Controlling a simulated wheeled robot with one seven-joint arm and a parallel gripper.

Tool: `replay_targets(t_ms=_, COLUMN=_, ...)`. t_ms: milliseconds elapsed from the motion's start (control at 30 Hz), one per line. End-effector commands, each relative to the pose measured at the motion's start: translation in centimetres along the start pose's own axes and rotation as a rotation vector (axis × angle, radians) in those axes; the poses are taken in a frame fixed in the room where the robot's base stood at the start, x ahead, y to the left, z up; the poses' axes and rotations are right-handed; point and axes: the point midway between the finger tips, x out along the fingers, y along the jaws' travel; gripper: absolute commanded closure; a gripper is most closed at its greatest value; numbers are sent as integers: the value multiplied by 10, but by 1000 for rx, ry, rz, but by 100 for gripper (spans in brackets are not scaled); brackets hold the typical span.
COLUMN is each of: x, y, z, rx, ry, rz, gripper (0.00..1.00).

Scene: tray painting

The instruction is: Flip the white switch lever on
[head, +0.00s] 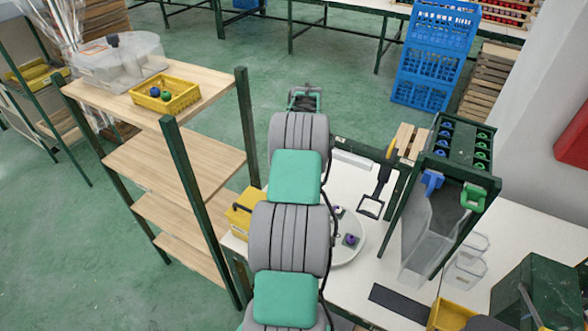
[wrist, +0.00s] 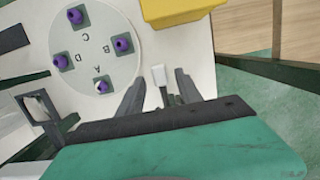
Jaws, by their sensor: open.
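The white switch lever (wrist: 159,75) stands up as a small pale block in the wrist view, near the edge of the white table. My gripper (wrist: 157,88) is open, with one dark finger on each side of the lever. The lever appears between the fingers or just beyond their tips; I cannot tell whether either finger touches it. Its base is partly hidden behind the gripper's dark bar. In the head view my arm covers the lever and the fingers.
A round white plate (wrist: 74,75) with purple-topped pegs lies beside the gripper, and a yellow box (wrist: 180,10) sits beyond. A dark-framed tool (head: 370,207) lies right of the plate. A wooden shelf (head: 175,160) stands left, a green rack (head: 462,165) right.

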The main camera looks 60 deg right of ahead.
Motion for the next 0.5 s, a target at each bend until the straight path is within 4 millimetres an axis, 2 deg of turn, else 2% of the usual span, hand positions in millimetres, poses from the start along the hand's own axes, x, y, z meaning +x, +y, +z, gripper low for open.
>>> replay_targets(t_ms=167, x=-12, y=-1, z=-1, rx=0, ry=3, rz=-2, gripper=58)
replay_targets(t_ms=400, x=-64, y=-1, z=0, rx=-2, ry=2, rz=-1, gripper=58)
replay_targets(t_ms=500, x=-75, y=-1, z=0, rx=-1, ry=0, rz=0, gripper=58)
